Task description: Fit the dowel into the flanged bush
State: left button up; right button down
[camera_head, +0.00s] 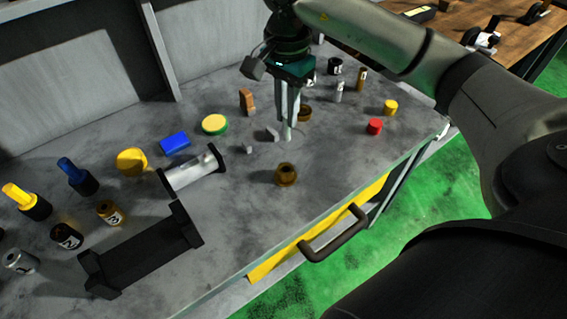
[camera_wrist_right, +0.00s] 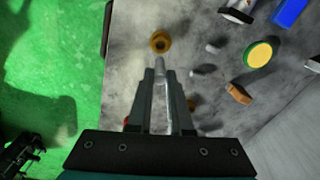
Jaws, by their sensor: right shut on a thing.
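My right gripper (camera_head: 288,128) points down over the bench and is shut on a pale metal dowel (camera_wrist_right: 160,70). The dowel's free end sticks out past the fingertips. In the wrist view the right gripper (camera_wrist_right: 161,85) shows both fingers around the dowel. The brass flanged bush (camera_head: 286,174) stands on the bench, nearer the front edge than the gripper and apart from it. In the wrist view the bush (camera_wrist_right: 160,42) shows its dark bore, just beyond the dowel tip. I cannot tell the dowel's height over the bench. My left gripper is not in view.
Two small grey pieces (camera_head: 272,134) lie left of the gripper. A brown block (camera_head: 247,101), a yellow-green disc (camera_head: 214,124) and a blue block (camera_head: 174,142) lie further left. A red cylinder (camera_head: 374,126) stands to the right. Bare bench surrounds the bush.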

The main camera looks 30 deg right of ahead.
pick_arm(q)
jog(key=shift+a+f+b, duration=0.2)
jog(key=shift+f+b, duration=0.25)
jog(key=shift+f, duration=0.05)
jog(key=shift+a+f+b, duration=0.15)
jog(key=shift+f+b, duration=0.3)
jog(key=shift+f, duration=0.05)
pick_arm(e)
notch_tip(320, 180, down, 14)
jog(key=shift+r, duration=0.25)
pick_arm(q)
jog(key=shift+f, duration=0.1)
pick_arm(e)
jog(key=shift+f, duration=0.1)
jog(key=c, duration=1.3)
grip_release()
jog(key=shift+f, duration=0.1)
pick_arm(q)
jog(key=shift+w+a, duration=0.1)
pick_arm(e)
jog(key=o, duration=0.5)
jog(key=shift+c, duration=0.2)
jog(key=shift+r, duration=0.2)
jog(key=shift+r, duration=0.4)
pick_arm(q)
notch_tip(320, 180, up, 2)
jog(key=shift+p, duration=0.9)
pick_arm(e)
notch_tip(320, 180, up, 11)
jog(key=shift+r, duration=0.15)
